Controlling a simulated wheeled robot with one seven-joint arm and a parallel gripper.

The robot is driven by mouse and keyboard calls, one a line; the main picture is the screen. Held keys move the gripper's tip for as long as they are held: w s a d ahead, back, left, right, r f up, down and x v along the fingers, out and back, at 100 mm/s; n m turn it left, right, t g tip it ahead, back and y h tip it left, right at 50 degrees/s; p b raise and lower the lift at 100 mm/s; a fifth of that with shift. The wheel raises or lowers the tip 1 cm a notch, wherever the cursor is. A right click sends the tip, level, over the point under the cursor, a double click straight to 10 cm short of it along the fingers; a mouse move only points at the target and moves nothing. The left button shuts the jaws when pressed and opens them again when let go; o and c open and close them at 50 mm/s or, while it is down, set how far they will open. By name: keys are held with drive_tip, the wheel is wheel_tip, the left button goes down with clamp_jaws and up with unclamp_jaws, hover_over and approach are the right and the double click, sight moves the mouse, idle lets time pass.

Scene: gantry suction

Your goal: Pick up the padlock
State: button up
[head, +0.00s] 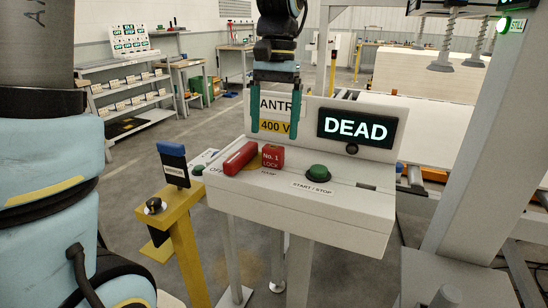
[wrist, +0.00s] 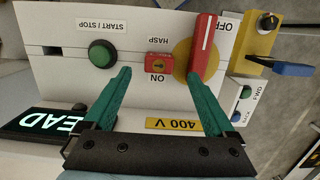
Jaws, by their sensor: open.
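The padlock (head: 272,157) is a small red block marked "No. 1 LOCK" on the sloping top of the pale control console (head: 340,205). In the wrist view the padlock (wrist: 158,64) lies between the "HASP" and "ON" labels. My gripper (head: 274,130) is open and empty, with green fingers pointing down above the padlock. In the wrist view its fingertips (wrist: 158,75) appear to either side of the padlock, apart from it. A red switch handle (head: 240,158) on a yellow disc (wrist: 181,61) sits beside the padlock. Whether the padlock has a shackle is hidden.
A green START/STOP button (head: 319,172) is to the right of the padlock. A lit "DEAD" display (head: 355,128) and a yellow 400 V label (head: 272,127) stand behind. A yellow post (head: 182,225) with a blue-topped piece (head: 173,163) stands left of the console.

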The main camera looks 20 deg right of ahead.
sight(273, 147)
drive_tip(key=shift+s+a+f+p, duration=0.1)
drive_tip(key=shift+s+f+p, duration=0.2)
drive_tip(key=shift+f, duration=1.1)
drive_tip(key=shift+s+a+f+p, duration=0.1)
drive_tip(key=shift+f+p, duration=0.3)
drive_tip(key=shift+f, duration=1)
drive_tip(key=shift+w, duration=0.1)
clamp_jaws()
